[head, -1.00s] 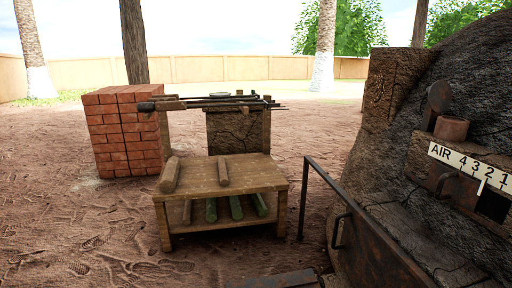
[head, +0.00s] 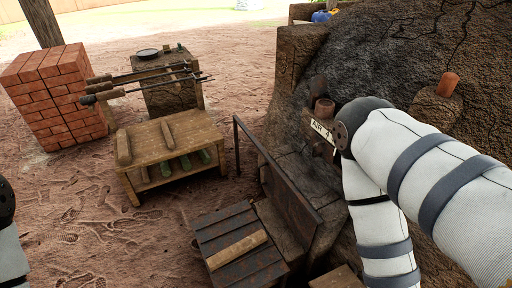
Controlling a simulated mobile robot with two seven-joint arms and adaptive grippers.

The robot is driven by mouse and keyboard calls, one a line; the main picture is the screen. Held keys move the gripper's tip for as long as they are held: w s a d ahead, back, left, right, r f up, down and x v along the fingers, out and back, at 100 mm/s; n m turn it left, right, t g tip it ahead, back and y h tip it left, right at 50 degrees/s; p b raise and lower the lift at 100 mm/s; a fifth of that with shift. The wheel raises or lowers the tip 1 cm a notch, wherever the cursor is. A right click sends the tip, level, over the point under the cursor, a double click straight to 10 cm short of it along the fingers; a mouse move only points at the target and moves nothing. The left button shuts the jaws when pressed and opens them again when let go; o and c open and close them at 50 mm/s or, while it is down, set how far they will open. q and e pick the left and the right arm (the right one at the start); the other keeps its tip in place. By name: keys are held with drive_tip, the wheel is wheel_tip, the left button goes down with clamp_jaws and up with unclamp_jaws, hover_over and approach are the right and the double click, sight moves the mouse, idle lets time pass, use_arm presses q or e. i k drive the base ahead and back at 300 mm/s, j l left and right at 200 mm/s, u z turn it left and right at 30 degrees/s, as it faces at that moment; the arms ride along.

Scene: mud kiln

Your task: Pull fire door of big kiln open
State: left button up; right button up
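The big kiln (head: 310,90) is a dark, cracked mud mass filling the right of the head view. A dark, rusty metal panel (head: 285,205) stands at its lower front and appears to be the fire door. A thin dark rail (head: 258,150) runs along beside it. I cannot tell whether the panel is open or shut. My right arm crosses in front of the kiln, bent, and leaves the picture at the right and bottom; its gripper is out of view. A small part of my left arm shows at the left edge, without its gripper.
A wooden table (head: 150,150) with logs stands left of the kiln. Behind it are a tool rack (head: 165,95) and a brick stack (head: 50,95). Bare ground is free at the lower left.

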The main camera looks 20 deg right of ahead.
sight(303, 226)
drive_tip(key=i+j+z, duration=0.2)
drive_tip(key=j+z, duration=0.25)
drive_tip(key=j, duration=0.2)
drive_tip(key=i+j+z, duration=0.2)
drive_tip(key=j, duration=0.15)
drive_tip(key=j+z, duration=0.2)
drive_tip(key=j, duration=0.15)
drive_tip(key=i+j+z, duration=0.3)
drive_tip(key=j+z, duration=0.3)
drive_tip(key=i+j+z, duration=0.25)
drive_tip(key=j+z, duration=0.3)
drive_tip(key=i+j+z, duration=0.25)
drive_tip(key=l, duration=0.1)
